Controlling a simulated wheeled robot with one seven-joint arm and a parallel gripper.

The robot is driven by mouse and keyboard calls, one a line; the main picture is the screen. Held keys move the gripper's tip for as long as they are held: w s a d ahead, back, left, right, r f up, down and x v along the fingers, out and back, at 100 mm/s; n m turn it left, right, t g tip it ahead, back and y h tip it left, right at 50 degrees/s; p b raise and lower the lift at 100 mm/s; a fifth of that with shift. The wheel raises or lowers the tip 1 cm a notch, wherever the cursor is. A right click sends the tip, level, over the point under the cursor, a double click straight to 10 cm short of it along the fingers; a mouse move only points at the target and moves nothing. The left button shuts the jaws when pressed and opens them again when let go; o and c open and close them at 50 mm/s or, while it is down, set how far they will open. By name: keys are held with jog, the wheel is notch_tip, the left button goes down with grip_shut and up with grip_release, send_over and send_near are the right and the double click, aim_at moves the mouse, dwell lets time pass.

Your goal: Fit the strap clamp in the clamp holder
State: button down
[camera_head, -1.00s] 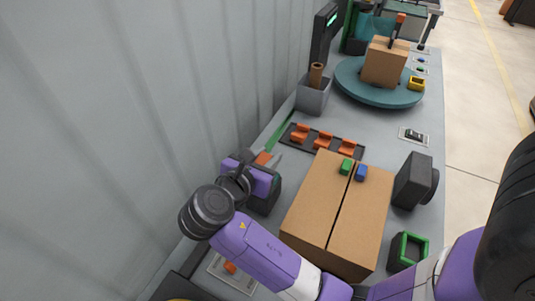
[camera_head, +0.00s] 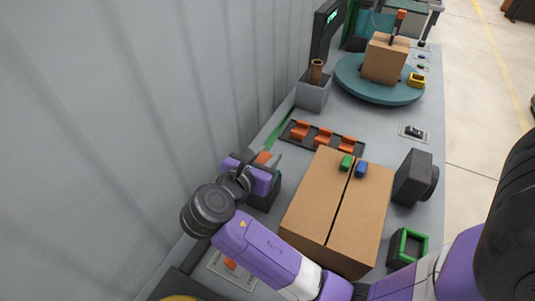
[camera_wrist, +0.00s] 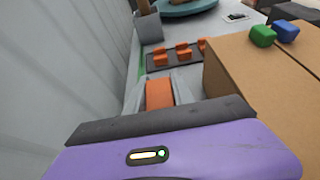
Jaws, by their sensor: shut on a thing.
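My gripper (camera_head: 266,160) is at the left of the bench, shut on an orange block-like piece, which I take to be the strap clamp (camera_wrist: 159,93). In the wrist view the piece sits between the two grey fingers (camera_wrist: 160,95); its lower end is hidden by the gripper body. In the head view only a little orange shows at the fingertips. A dark rack (camera_head: 299,140) with three orange pieces (camera_head: 323,136) lies beyond the fingertips, apart from them; it also shows in the wrist view (camera_wrist: 155,62). I cannot tell whether this rack is the clamp holder.
A large cardboard box (camera_head: 310,205) stands right of my gripper, with a green block (camera_head: 346,162) and a blue block (camera_head: 361,170) on it. A grey bin (camera_head: 312,95) stands behind the rack. The wall (camera_head: 110,130) is close on the left.

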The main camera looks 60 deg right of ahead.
jog(key=shift+f, duration=0.7)
jog(key=c, duration=1)
grip_release()
